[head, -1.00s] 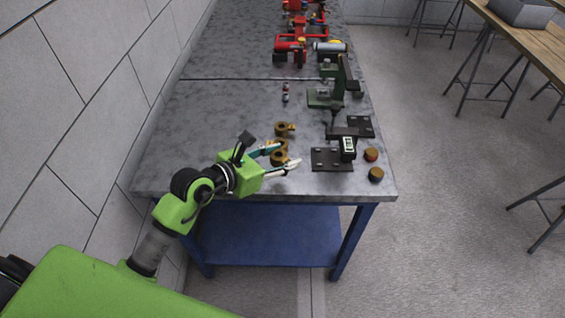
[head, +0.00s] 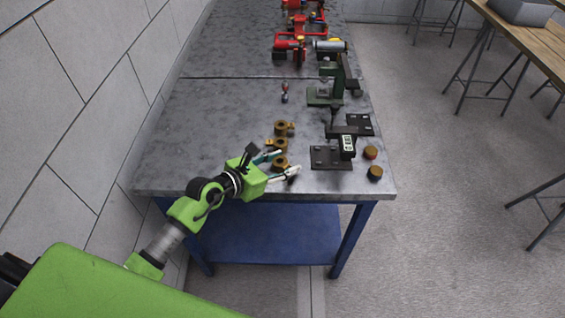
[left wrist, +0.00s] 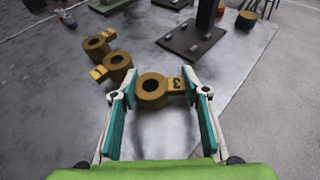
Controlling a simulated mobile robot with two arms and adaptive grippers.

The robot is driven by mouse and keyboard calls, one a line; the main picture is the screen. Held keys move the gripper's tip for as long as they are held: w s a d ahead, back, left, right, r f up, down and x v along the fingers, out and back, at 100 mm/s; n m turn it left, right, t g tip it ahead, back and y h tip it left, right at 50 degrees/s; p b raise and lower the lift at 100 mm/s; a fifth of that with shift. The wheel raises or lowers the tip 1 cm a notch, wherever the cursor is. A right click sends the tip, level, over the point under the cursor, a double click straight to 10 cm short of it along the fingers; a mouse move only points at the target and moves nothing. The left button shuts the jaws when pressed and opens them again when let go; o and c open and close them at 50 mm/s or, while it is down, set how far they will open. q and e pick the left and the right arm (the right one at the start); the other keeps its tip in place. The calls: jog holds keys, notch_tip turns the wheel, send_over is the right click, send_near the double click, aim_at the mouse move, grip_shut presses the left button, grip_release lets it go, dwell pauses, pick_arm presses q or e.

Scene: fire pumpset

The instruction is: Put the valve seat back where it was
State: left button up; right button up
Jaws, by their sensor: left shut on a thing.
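A brass ring-shaped valve seat (left wrist: 152,90) with a tag marked 3 sits between the fingers of my left gripper (left wrist: 160,86) in the left wrist view. My left gripper is shut on it, with one finger by the ring's side and the other by the tag's end. In the head view this ring (head: 280,163) is by the gripper's fingers near the table's front edge. I cannot tell whether it is lifted off the table. Two similar tagged rings stand beyond it, a middle one (left wrist: 117,62) and a far one (left wrist: 96,42). My right gripper is out of view.
The grey table (head: 210,130) is clear on its left. Dark plates (head: 327,163) with a handheld meter (head: 347,146) lie to the right, beside two small round caps (head: 375,173). A green press (head: 342,85) and red pump parts (head: 300,45) stand farther back.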

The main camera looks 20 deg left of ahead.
pick_arm(q)
jog(key=o, duration=1.3)
jog(key=shift+r, duration=0.2)
jog(key=v, duration=0.5)
jog(key=b+v, duration=0.1)
jog(key=v, duration=0.4)
jog(key=shift+s+a+f, duration=0.15)
jog(key=shift+s, duration=0.1)
jog(key=shift+v, duration=0.8)
